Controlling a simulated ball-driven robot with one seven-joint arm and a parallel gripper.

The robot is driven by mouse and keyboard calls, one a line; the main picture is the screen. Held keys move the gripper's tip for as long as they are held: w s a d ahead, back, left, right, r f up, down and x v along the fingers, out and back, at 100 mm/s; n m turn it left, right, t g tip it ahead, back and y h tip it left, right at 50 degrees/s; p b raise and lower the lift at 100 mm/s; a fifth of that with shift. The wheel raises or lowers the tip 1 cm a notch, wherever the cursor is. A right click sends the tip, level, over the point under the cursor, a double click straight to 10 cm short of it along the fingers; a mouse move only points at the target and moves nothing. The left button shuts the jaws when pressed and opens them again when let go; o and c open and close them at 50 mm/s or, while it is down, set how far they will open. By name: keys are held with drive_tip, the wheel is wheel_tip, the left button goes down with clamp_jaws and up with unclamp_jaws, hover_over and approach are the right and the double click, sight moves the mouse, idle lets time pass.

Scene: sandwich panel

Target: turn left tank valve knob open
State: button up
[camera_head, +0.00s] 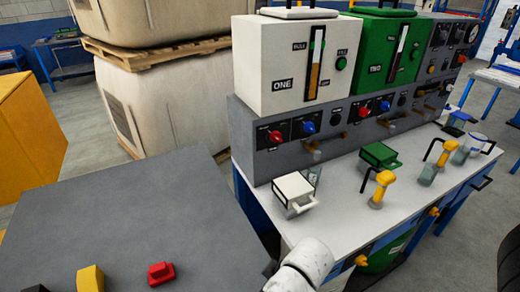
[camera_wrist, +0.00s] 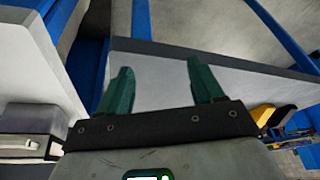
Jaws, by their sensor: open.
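The left tank is the white box marked ONE (camera_head: 285,70), standing on the grey control panel (camera_head: 262,170). I cannot tell which of these knobs is the left tank valve. My gripper (camera_wrist: 160,68) is open and empty, its two green fingers apart. In the head view, my white arm shows low at the bench's near end, well below and in front of the knobs. No knob shows in the wrist view.
The green tank marked TWO (camera_head: 376,55) stands to the right. The white bench top (camera_head: 345,190) holds a white box (camera_head: 294,192), a green box (camera_head: 380,155) and yellow-topped dispensers (camera_head: 384,178). A grey table (camera_head: 130,225) with red and yellow blocks is at left.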

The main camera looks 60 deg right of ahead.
drive_tip(key=w+d+t, duration=0.1)
drive_tip(key=w+d, duration=0.1)
drive_tip(key=w+d+r+t+b, duration=0.1)
drive_tip(key=w, duration=0.1)
drive_tip(key=w+d+t+b, duration=0.1)
drive_tip(key=w+d, duration=0.1)
drive_tip(key=shift+w+d+r+m+h, duration=0.25)
drive_tip(key=shift+d+r+m+h, duration=0.05)
drive_tip(key=shift+r+m, duration=0.1)
drive_tip(key=w+d+r+t, duration=0.1)
drive_tip(key=d, duration=0.1)
drive_tip(key=w+d+t+h+b, duration=0.1)
drive_tip(key=d, duration=0.1)
drive_tip(key=w+d+r+t, duration=0.1)
drive_tip(key=d, duration=0.1)
drive_tip(key=shift+w+r+m, duration=0.2)
drive_tip(key=shift+r+m, duration=0.1)
drive_tip(key=shift+m, duration=0.1)
drive_tip(key=w+d+r+m+t+h+b, duration=0.1)
drive_tip(key=d+r+t+h, duration=0.15)
drive_tip(key=d, duration=0.25)
drive_tip(key=d+r+m+t+h+b, duration=0.1)
drive_tip(key=d+r+b, duration=0.15)
drive_tip(key=d, duration=0.25)
drive_tip(key=m+t+h, duration=0.2)
drive_tip(key=h, duration=0.2)
approach(279, 140)
drive_tip(key=x, duration=0.9)
drive_tip(key=shift+w+d, duration=0.25)
drive_tip(key=shift+w, duration=0.1)
